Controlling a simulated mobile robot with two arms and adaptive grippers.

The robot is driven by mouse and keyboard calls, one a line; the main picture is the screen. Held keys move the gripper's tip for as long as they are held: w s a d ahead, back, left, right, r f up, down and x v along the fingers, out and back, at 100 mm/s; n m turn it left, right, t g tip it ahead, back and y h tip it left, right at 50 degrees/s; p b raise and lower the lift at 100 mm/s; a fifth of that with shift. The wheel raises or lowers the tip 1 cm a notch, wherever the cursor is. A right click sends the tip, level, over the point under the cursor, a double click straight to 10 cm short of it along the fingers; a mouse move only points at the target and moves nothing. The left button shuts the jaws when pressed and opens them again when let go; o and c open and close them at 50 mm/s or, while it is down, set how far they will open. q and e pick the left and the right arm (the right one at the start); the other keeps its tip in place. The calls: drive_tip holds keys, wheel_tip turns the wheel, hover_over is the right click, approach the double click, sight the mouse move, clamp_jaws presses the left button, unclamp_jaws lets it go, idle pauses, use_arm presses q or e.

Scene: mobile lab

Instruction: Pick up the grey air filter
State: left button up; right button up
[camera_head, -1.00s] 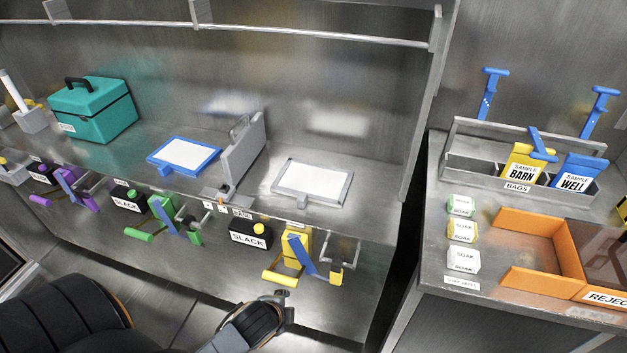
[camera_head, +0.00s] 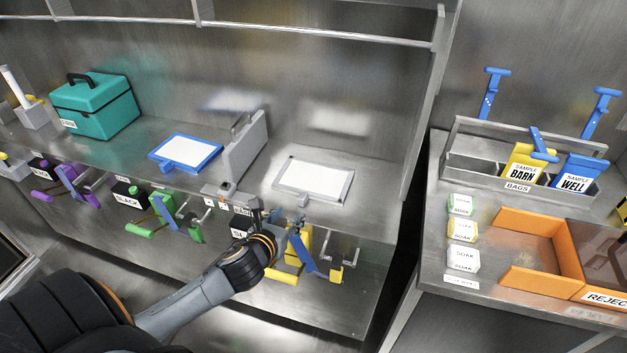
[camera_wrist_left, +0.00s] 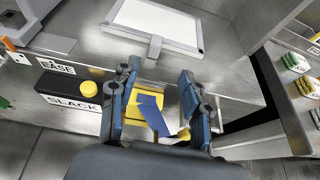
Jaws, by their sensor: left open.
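The grey air filter (camera_head: 313,180), a flat white panel in a grey frame with a small front tab, lies on the steel counter at centre right. In the left wrist view the grey air filter (camera_wrist_left: 157,22) is at the top, its tab pointing towards me. My left gripper (camera_head: 281,216) is just in front of the counter edge, below and to the left of the tab. In the left wrist view my left gripper (camera_wrist_left: 160,72) has its fingers apart, with nothing held between them. The tab lies beyond the fingertips. My right gripper is not in view.
A blue-framed filter (camera_head: 185,152) lies further left, with a grey upright block (camera_head: 244,152) between the two. A yellow valve assembly (camera_head: 298,245) and a black SLACK box (camera_wrist_left: 70,92) sit below the counter edge. A teal case (camera_head: 95,105) stands far left.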

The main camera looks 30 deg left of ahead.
sight(301, 198)
use_arm(q)
drive_tip(key=x, duration=0.7)
drive_tip(key=shift+a+x, duration=0.15)
drive_tip(key=shift+x, duration=1.25)
drive_tip(key=shift+a+x, duration=0.2)
drive_tip(key=shift+x, duration=1.25)
drive_tip(key=shift+s, duration=0.15)
clamp_jaws()
